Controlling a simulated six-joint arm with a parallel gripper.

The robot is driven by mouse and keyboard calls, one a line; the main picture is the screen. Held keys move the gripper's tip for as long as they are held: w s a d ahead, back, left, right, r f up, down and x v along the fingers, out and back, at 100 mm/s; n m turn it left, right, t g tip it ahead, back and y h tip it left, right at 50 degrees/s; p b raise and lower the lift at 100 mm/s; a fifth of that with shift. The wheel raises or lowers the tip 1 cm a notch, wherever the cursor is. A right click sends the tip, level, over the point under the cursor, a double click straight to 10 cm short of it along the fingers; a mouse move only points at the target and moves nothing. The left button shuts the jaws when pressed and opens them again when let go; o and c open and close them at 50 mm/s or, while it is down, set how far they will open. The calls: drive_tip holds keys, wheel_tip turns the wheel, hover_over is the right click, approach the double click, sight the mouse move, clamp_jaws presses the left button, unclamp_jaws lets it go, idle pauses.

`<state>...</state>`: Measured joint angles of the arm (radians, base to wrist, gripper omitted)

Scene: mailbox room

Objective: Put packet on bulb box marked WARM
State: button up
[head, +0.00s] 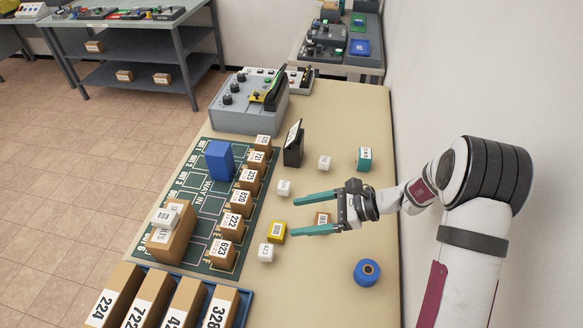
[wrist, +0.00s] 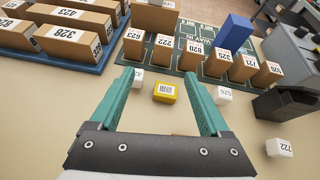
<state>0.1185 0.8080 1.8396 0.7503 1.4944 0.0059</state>
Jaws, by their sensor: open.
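My gripper (head: 295,216) is open and empty above the tan table, its teal fingers pointing left. A yellow packet-like block (head: 277,231) with a barcode stands just beyond the lower fingertip; it also shows between the fingers in the wrist view (wrist: 164,92). Small white boxes stand on the table: one (head: 266,252) below the yellow block, one (head: 284,188) above the upper finger, one (head: 324,162) farther back. A small brown box (head: 322,219) is partly hidden by the gripper. I cannot read WARM on any box, and cannot tell which thing is the packet.
A green mat (head: 196,194) at left bears a row of numbered brown boxes, a blue block (head: 219,160) and a larger brown box (head: 172,238) with a white box on top. A black holder (head: 293,146), teal box (head: 364,159) and blue roll (head: 366,274) stand around.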

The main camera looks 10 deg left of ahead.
drive_tip(key=shift+m+t+y, duration=0.4)
drive_tip(key=shift+m, duration=0.4)
drive_tip(key=f, duration=0.3)
drive_tip(key=w+f, duration=0.1)
drive_tip(key=f, duration=0.2)
drive_tip(key=w+f, duration=0.1)
drive_tip(key=f, duration=0.2)
drive_tip(key=shift+w+f, duration=0.1)
drive_tip(key=shift+f, duration=0.3)
drive_tip(key=x, duration=0.5)
drive_tip(key=shift+f, duration=0.25)
clamp_jaws()
wheel_tip(320, 180, up, 9)
drive_tip(key=w+a+r+m+t+h, duration=0.2)
drive_tip(key=w+a+r+m+t, duration=0.3)
drive_tip(key=w+r, duration=0.25)
drive_tip(key=w+a+r+m+t+h, duration=0.2)
drive_tip(key=w+a+r+m+t, duration=0.3)
drive_tip(key=w, duration=0.4)
drive_tip(key=n, duration=0.1)
hover_over(221, 153)
drive_tip(key=shift+g, duration=0.3)
drive_tip(key=f, duration=0.5)
drive_tip(key=shift+d+f, duration=0.2)
drive_tip(key=shift+f, duration=0.1)
drive_tip(key=shift+a+f, duration=0.25)
drive_tip(key=shift+f, duration=1.9)
